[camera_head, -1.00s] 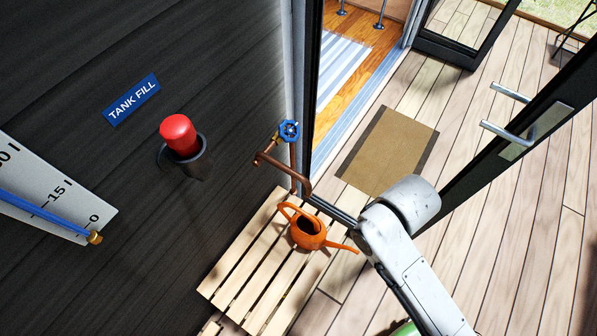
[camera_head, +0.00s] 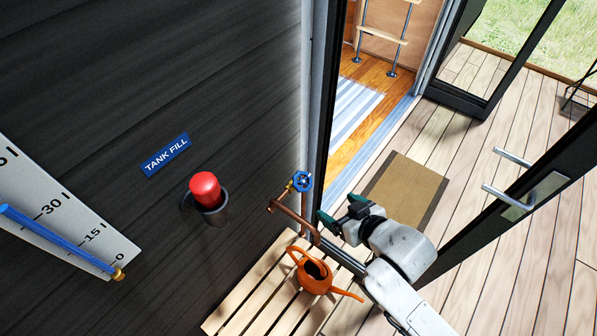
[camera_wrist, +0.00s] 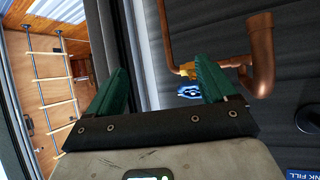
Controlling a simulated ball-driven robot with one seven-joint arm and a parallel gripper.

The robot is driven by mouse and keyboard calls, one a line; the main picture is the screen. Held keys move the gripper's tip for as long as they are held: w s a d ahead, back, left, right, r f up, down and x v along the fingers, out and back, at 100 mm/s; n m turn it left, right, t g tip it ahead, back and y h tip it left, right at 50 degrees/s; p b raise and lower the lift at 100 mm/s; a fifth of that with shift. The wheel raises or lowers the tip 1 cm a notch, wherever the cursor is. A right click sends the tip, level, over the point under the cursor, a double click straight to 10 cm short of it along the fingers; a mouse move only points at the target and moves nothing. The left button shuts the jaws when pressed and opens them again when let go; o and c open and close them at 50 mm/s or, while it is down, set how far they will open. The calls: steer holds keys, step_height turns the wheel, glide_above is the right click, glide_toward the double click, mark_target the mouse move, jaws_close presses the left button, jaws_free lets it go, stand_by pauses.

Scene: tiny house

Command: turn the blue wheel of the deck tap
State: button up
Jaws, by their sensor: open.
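The blue wheel (camera_head: 302,181) sits on the deck tap on the dark wall, beside the door frame. The tap's copper pipe (camera_head: 292,217) runs below it and bends down over the slatted stand. My gripper (camera_head: 338,210) is open and empty, with green fingers, to the right of and a little below the wheel in the head view, apart from it. In the wrist view the wheel (camera_wrist: 190,91) shows just left of the right finger, which hides part of it. The copper spout (camera_wrist: 262,55) is to its right. My gripper (camera_wrist: 160,78) touches nothing visible there.
An orange watering can (camera_head: 314,275) stands on the slatted wooden stand (camera_head: 245,310) below the tap. A red-capped fill pipe (camera_head: 206,190) sticks out of the wall to the left. The glass door (camera_head: 445,230) stands open on the right. A doormat (camera_head: 405,190) lies on the deck.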

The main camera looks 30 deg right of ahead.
mark_target(304, 183)
steer(key=w+a+r+n+t+y+p, duration=0.1)
steer(key=w+a+r+t+y+p, duration=0.2)
steer(key=r+t, duration=0.5)
step_height(304, 183, down, 5)
steer(key=w+g+b, duration=0.1)
steer(key=g, duration=0.1)
steer(key=shift+n+y, duration=0.3)
steer(key=shift+y, duration=0.1)
steer(key=w, duration=0.3)
steer(key=w+a+p, duration=0.1)
steer(key=w, duration=0.1)
steer(key=shift+w, duration=0.25)
steer(key=shift+w+a+f, duration=0.1)
steer(key=shift+w+f, duration=0.05)
steer(key=shift+w, duration=0.85)
steer(key=c, duration=1)
